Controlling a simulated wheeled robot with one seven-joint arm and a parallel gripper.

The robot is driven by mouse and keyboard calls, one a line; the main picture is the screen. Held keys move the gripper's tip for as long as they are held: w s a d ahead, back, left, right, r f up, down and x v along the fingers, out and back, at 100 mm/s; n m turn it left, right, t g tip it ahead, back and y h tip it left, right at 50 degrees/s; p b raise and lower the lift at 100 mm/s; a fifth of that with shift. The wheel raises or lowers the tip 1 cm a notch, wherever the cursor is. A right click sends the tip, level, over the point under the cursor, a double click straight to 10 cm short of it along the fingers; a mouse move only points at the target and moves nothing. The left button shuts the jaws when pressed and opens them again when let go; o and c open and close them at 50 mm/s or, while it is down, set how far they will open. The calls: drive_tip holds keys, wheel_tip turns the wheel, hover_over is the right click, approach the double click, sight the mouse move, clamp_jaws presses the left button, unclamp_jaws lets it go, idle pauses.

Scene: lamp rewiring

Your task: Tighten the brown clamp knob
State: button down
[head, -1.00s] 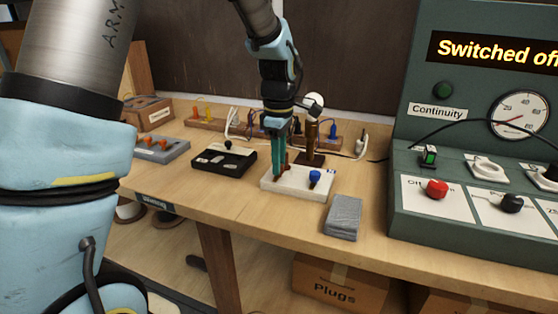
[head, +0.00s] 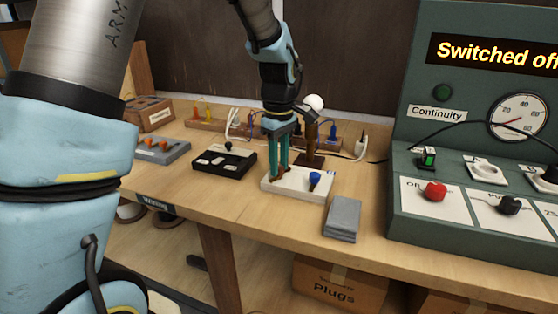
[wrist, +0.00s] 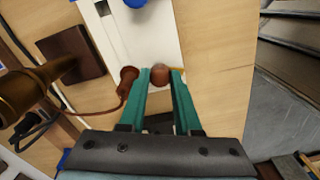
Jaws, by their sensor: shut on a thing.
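The brown clamp knob (wrist: 160,74) sits on the white block (wrist: 150,35), between the green fingertips of my gripper (wrist: 161,80) in the wrist view. My gripper points down and is shut on the knob. In the head view my gripper (head: 278,174) stands at the left part of the white block (head: 298,189), and its fingers largely hide the knob. A brown plug-like piece (wrist: 128,76) with a brown wire lies just left of the fingers in the wrist view. A blue knob (head: 315,179) is on the right part of the block.
A brown lamp stand (head: 311,145) with a white bulb is close behind my gripper. A black tray (head: 224,172) is to the left and a grey pad (head: 342,220) to the front right. The green test panel (head: 410,190) reads "Switched off". Bare bench lies in front.

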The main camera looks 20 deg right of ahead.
drive_tip(key=m+p, duration=0.1)
drive_tip(key=m, duration=0.3)
drive_tip(key=shift+m, duration=0.3)
drive_tip(key=m, duration=0.3)
drive_tip(key=shift+m, duration=0.4)
drive_tip(key=m+p, duration=0.1)
drive_tip(key=m, duration=0.3)
drive_tip(key=m+p, duration=0.1)
drive_tip(key=m, duration=0.3)
drive_tip(key=m+p, duration=0.2)
drive_tip(key=m, duration=0.2)
drive_tip(key=shift+r+m, duration=0.1)
drive_tip(key=shift+m, duration=0.2)
drive_tip(key=m+p, duration=0.1)
drive_tip(key=m, duration=0.2)
drive_tip(key=shift+m+p, duration=0.3)
drive_tip(key=shift+p, duration=0.1)
drive_tip(key=m+p, duration=0.2)
drive_tip(key=m, duration=0.2)
drive_tip(key=shift+m+p, duration=0.85)
drive_tip(key=shift+m, duration=0.75)
